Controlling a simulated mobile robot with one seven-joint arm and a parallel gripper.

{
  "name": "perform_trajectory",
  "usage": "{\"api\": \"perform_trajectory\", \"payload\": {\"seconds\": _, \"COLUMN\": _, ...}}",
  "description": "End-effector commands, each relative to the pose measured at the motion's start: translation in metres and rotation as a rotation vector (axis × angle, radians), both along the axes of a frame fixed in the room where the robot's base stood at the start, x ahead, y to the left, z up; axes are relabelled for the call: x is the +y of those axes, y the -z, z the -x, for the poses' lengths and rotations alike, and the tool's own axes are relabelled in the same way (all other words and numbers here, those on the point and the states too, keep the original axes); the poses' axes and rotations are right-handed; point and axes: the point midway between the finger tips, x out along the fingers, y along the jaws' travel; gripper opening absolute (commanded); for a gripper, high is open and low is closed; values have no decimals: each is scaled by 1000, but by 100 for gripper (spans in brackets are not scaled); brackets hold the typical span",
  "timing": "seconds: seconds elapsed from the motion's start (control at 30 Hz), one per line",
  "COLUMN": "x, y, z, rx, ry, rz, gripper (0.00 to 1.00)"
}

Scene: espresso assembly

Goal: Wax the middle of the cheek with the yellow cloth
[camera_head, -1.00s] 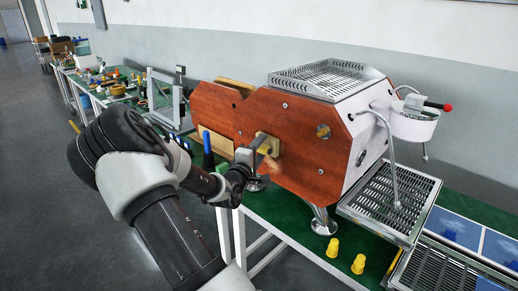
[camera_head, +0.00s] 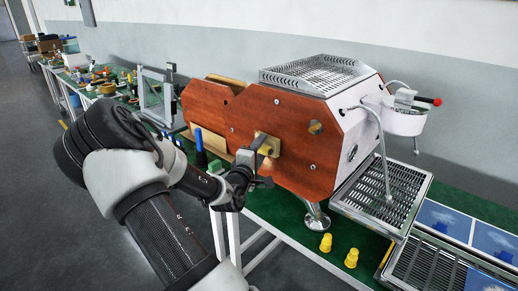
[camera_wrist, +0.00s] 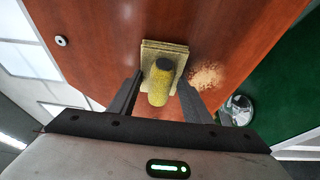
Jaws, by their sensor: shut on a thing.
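The cheek (camera_head: 230,115) is the reddish-brown wooden side panel of the espresso machine; it also fills much of the wrist view (camera_wrist: 90,45). My gripper (camera_head: 250,165) is shut on the yellow cloth (camera_head: 268,146), which looks like a square pad with a rounded, dark-tipped grip. In the wrist view, my gripper (camera_wrist: 158,98) has one finger on each side of the cloth (camera_wrist: 160,88). The pad lies at or very close to the cheek; exact contact is hard to tell. A pale, grainy patch (camera_wrist: 208,77) shows on the wood to the right of the pad.
The machine's metal foot (camera_head: 315,218) stands on the green bench top (camera_head: 285,222), below the cheek. A brass knob (camera_head: 315,127) sticks out right of the pad. A drip tray (camera_head: 385,195) is further right.

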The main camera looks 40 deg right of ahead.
Motion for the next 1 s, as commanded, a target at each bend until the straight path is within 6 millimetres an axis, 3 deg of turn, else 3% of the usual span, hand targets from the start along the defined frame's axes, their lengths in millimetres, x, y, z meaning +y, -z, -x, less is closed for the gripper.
{"api": "perform_trajectory", "payload": {"seconds": 0.27, "x": -1, "y": 0, "z": 23, "rx": 0, "ry": 2, "rz": 1, "gripper": 27}}
{"api": "perform_trajectory", "payload": {"seconds": 0.63, "x": -2, "y": -2, "z": 24, "rx": -1, "ry": 0, "rz": 0, "gripper": 27}}
{"api": "perform_trajectory", "payload": {"seconds": 1.0, "x": -1, "y": -30, "z": 25, "rx": -2, "ry": 0, "rz": 0, "gripper": 27}}
